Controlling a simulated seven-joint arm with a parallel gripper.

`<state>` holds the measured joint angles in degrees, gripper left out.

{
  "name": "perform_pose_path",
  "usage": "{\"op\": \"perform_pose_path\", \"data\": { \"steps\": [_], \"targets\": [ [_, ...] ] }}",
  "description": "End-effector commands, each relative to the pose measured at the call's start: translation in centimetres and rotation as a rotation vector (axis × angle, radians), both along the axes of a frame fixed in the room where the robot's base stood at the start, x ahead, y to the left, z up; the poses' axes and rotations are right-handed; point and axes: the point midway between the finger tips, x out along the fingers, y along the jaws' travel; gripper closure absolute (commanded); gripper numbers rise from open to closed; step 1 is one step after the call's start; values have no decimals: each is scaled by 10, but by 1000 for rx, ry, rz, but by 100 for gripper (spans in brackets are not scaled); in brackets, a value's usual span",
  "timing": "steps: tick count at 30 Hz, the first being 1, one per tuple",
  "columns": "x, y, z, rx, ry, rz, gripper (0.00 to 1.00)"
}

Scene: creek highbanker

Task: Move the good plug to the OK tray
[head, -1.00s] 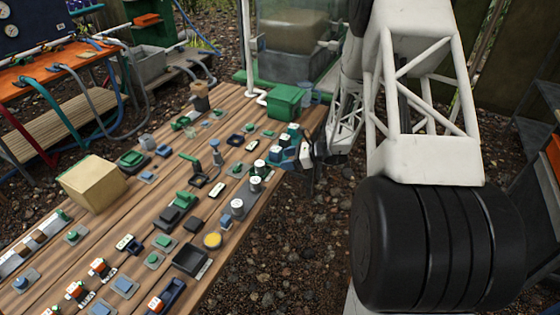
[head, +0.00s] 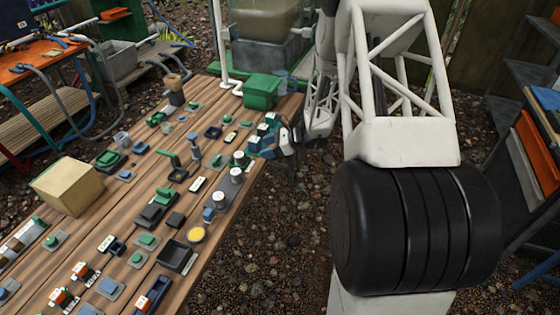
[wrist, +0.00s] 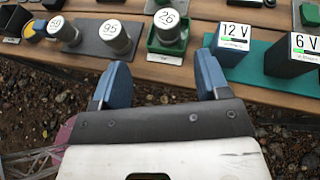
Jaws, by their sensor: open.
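My gripper (wrist: 162,82) is open and empty, its two blue fingertips apart at the table's right edge. In the head view it (head: 280,142) is beside the battery-like blocks. Between and beyond the fingertips, a grey cylinder with a white "26" top (wrist: 168,27) stands upright in a green tray (wrist: 168,56), whose front tag is too small to read. Two similar numbered cylinders (wrist: 117,38) (wrist: 63,30) stand left of it on a dark grey mat (wrist: 94,45). I cannot tell which item is the good plug or which tray is the OK tray.
Blocks marked "12 V" (wrist: 234,42) and "6 V" (wrist: 291,55) stand on a teal mat close right of the fingertips. A black tray (head: 176,258), a cardboard-coloured box (head: 68,187) and many small parts crowd the wooden table. Gravel lies beyond its edge.

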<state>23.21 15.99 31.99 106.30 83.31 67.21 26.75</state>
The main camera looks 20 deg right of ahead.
Motion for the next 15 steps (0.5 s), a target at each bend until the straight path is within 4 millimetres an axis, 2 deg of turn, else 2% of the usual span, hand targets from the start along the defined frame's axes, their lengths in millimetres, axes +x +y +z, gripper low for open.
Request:
{"op": "perform_pose_path", "data": {
  "steps": [8, 15],
  "targets": [
    [-25, 32, 53, -112, -70, 155, 31],
    [-65, 67, 108, -257, -157, 351, 31]
  ]
}}
